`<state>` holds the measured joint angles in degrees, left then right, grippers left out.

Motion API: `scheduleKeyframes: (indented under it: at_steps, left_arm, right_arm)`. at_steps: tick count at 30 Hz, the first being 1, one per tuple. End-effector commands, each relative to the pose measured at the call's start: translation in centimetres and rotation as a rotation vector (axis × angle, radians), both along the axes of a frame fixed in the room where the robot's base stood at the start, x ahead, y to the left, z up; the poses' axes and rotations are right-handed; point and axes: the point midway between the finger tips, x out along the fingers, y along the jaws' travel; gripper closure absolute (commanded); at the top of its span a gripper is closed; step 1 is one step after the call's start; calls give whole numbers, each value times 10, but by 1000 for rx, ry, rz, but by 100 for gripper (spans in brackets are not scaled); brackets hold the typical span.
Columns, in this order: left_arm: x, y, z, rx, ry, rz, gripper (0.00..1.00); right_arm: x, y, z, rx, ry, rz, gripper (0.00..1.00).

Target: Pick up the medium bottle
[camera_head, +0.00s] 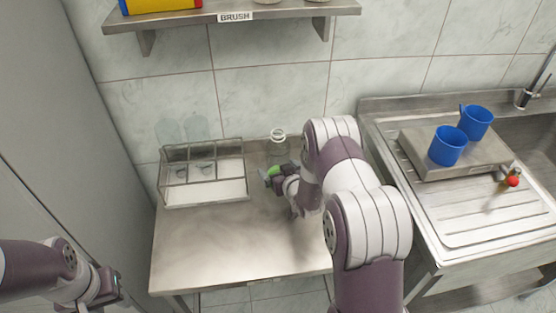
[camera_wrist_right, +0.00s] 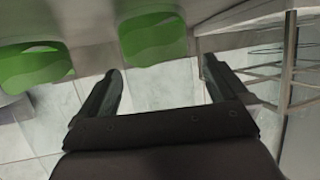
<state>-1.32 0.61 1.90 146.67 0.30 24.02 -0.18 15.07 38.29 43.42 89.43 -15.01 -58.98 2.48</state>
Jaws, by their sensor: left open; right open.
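A clear bottle (camera_head: 278,146) with a pale ring at its neck stands upright at the back of the steel table. My right gripper (camera_head: 271,177) is in front of it and hides its lower part; I cannot tell whether they touch. Two more clear bottles (camera_head: 197,127) show faintly behind the rack at the left; I cannot tell which bottle is medium. My left gripper (camera_head: 114,290) is open at the lower left, apart from the table.
A metal-framed rack (camera_head: 203,190) stands on the table (camera_head: 215,245), whose front left is clear. A sink unit (camera_head: 470,215) with blue mugs (camera_head: 447,146) is at the right. A shelf (camera_head: 205,17) hangs above. Green patches (camera_wrist_right: 152,38) in the wrist view are unclear.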

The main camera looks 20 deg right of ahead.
Motion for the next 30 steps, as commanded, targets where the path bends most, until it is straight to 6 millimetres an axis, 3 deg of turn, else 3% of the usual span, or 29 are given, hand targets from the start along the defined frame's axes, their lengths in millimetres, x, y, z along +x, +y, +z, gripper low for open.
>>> scheduleKeyframes:
  at_steps: [8,9,13,14,16,17,23,30]
  left_arm:
    - [0,0,0,0,0,0,57]
    - [0,0,0,0,0,0,57]
    - [0,0,0,0,0,0,57]
    - [0,0,0,0,0,0,57]
    - [0,0,0,0,0,0,57]
    - [0,0,0,0,0,0,57]
    - [0,0,0,0,0,0,57]
    - [0,0,-1,0,0,0,57]
  right_arm:
    - [8,0,-4,0,1,0,0]
    - [8,0,-4,0,1,0,6]
    - [8,0,-4,0,1,0,49]
    - [8,0,-4,0,1,0,53]
    - [8,0,-4,0,1,0,54]
    - [8,0,-4,0,1,0,58]
    - [8,0,-2,0,1,0,58]
    - [9,0,35,0,-3,-1,58]
